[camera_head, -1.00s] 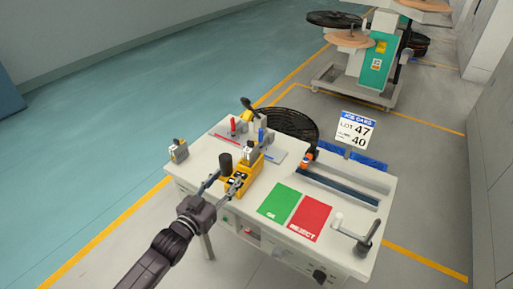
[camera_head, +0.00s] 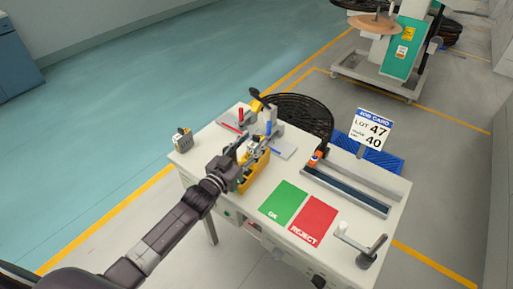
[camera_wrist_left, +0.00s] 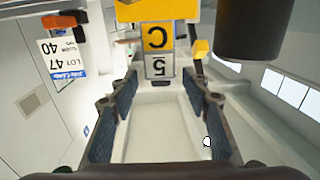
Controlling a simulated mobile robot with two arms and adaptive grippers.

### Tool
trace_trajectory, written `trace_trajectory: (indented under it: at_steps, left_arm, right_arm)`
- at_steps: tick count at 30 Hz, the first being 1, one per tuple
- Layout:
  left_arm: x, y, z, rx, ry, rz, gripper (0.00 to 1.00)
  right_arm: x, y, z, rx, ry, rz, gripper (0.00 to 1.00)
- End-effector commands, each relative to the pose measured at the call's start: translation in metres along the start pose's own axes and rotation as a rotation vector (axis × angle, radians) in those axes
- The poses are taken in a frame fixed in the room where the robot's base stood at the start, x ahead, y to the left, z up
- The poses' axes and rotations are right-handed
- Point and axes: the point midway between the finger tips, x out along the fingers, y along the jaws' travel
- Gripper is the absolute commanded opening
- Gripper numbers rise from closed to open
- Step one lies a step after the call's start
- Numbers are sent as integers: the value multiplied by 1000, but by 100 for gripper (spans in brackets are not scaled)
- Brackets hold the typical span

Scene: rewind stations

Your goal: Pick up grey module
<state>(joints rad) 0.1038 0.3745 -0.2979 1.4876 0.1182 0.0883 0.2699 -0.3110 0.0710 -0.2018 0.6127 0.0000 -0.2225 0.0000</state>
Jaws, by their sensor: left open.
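My left gripper (camera_head: 250,147) is over the yellow fixture (camera_head: 254,178) on the white table, and its arm and fingers cover part of it. In the wrist view its two fingers (camera_wrist_left: 160,110) are apart with nothing held between them. A grey block marked 5 (camera_wrist_left: 158,67) shows just beyond the fingertips, below a yellow part marked C (camera_wrist_left: 156,37). I take the grey block for the grey module; I cannot tell whether a finger touches it. Another small grey and yellow unit (camera_head: 182,140) stands at the table's far left corner. My right gripper is not in view.
A black cylinder (camera_wrist_left: 253,28) stands close beside the fixture. Red and blue handled parts (camera_head: 241,115) are behind it. Green (camera_head: 283,201) and red (camera_head: 313,221) pads lie to the right, bare. A job card (camera_head: 370,130) stands at the back right.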

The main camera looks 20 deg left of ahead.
Motion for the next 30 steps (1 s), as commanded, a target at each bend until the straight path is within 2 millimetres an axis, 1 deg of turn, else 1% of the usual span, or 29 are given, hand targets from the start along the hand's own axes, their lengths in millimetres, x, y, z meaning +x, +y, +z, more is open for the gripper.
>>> trace_trajectory:
  at_steps: [1, 3, 6, 11, 16, 21, 27, 28, 30]
  left_arm:
    - [6, -1, 1, 0, -1, 0, 44]
    - [15, 0, 0, -1, 2, 0, 44]
    - [22, 0, 1, 0, 1, 0, 44]
    - [26, 0, 2, 0, 0, 1, 44]
    - [26, 0, 2, 0, 0, 1, 42]
    - [26, 0, 2, 0, 0, 0, 24]
    - [26, 0, 2, 0, -1, 0, 2]
    - [26, 0, 2, 0, -1, 0, 0]
    - [26, 0, 1, 0, 1, 0, 0]
  right_arm:
    - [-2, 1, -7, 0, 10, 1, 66]
    - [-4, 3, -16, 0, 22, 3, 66]
    - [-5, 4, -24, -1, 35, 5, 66]
    - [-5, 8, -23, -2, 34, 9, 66]
    - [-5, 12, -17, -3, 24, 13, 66]
    - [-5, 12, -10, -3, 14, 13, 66]
    - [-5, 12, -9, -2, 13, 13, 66]
    - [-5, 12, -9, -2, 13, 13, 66]
    - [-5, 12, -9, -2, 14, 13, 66]
